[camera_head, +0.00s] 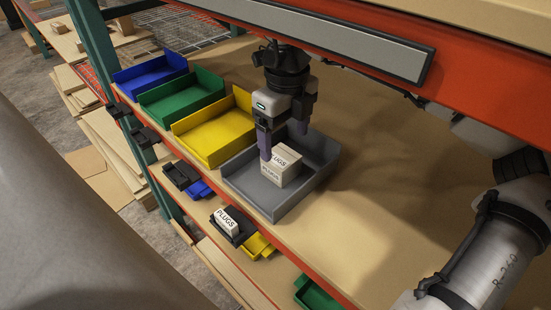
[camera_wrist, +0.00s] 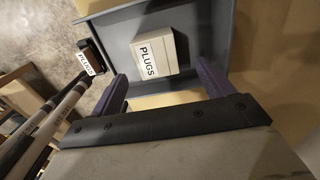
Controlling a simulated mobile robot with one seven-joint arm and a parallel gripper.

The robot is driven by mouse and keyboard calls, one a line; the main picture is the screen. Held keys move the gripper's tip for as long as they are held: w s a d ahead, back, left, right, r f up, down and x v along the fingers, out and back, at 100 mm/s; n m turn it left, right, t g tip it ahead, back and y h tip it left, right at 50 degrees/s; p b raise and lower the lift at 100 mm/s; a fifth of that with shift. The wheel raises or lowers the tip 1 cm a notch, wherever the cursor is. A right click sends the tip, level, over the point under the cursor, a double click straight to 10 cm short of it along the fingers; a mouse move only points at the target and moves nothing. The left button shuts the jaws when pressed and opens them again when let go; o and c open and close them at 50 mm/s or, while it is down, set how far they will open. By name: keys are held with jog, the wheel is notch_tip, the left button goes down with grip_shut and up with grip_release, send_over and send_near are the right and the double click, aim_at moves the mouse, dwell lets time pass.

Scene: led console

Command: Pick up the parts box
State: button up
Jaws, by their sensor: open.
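The parts box, a small white box (camera_head: 281,166) labelled "PLUGS", sits inside the grey bin (camera_head: 250,188) on the shelf. In the wrist view the box (camera_wrist: 153,52) lies ahead of and roughly between my fingers, with grey bin floor around it. My gripper (camera_head: 283,143) points down over the grey bin, with its fingers close to the box. In the wrist view its two purple fingers stand apart with nothing between their tips. I cannot tell whether a finger touches the box.
Blue (camera_head: 150,76), green (camera_head: 182,98) and yellow (camera_head: 214,130) bins stand in a row left of the grey bin. Another "PLUGS" box (camera_head: 227,219) sits in a small black holder below the shelf edge. An orange beam (camera_head: 350,50) runs above. The shelf right of the grey bin is clear.

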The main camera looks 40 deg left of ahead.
aim_at(281, 156)
jog(key=f+p, duration=0.1)
jog(key=f, duration=0.1)
jog(key=f+p, duration=0.1)
jog(key=f, duration=0.1)
jog(key=f+p, duration=0.1)
jog(key=f, duration=0.1)
jog(key=shift+s+a+f, duration=0.2)
jog(key=shift+a+f, duration=0.05)
jog(key=shift+f, duration=0.15)
jog(key=c, duration=1.1)
